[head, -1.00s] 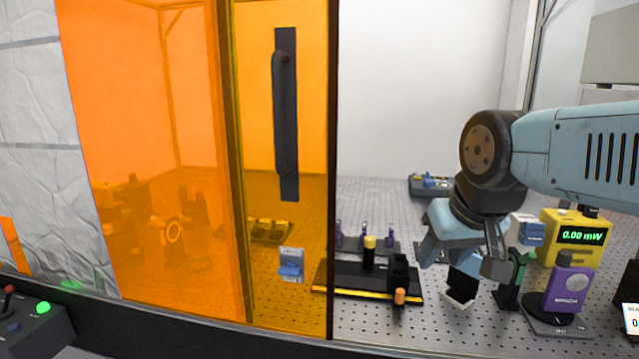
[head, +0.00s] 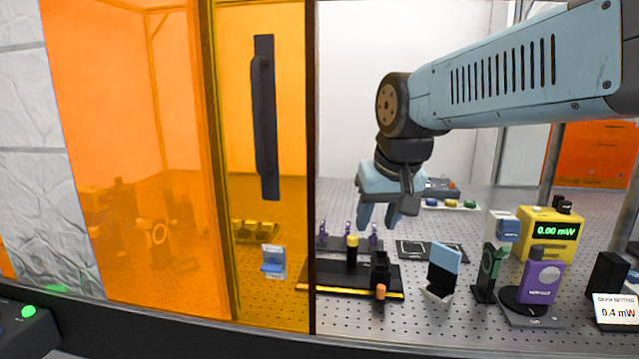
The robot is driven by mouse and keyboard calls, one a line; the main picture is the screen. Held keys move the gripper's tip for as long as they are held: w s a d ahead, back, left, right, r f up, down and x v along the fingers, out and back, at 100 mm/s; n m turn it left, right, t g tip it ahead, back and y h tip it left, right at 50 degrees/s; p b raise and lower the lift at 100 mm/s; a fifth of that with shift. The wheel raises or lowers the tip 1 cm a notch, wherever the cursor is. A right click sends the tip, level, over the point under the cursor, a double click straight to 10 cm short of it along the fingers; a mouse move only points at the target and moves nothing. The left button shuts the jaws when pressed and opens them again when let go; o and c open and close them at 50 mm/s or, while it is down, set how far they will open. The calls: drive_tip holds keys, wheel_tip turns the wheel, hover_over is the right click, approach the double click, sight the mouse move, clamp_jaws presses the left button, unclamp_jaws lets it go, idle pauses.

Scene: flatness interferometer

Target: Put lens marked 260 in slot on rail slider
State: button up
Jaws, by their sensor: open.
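Several purple lens holders stand in a dark rack (head: 340,245) behind the rail; one is on the left (head: 322,236) and one on the right (head: 374,236). Their markings are too small to read, so I cannot tell which is 260. The black rail (head: 330,276) has a yellow front edge. My gripper (head: 377,218) is open and empty, pointing down, and appears above the right end of the lens rack.
An orange see-through door (head: 265,120) with a dark handle covers the left side. Right of the rail stand a blue-and-black holder (head: 444,268), a green-and-black mount (head: 488,275), a purple device (head: 541,278) and a yellow power meter (head: 550,235). A flat dark plate (head: 430,250) lies behind.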

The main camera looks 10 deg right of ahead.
drive_tip(key=w+r+m+g, duration=0.1)
drive_tip(key=w+r, duration=0.2)
drive_tip(key=w, duration=0.8)
drive_tip(key=m+g, duration=0.3)
drive_tip(key=g, duration=0.1)
hover_over(323, 223)
wheel_tip(323, 223, down, 10)
wheel_tip(323, 223, down, 13)
clamp_jaws()
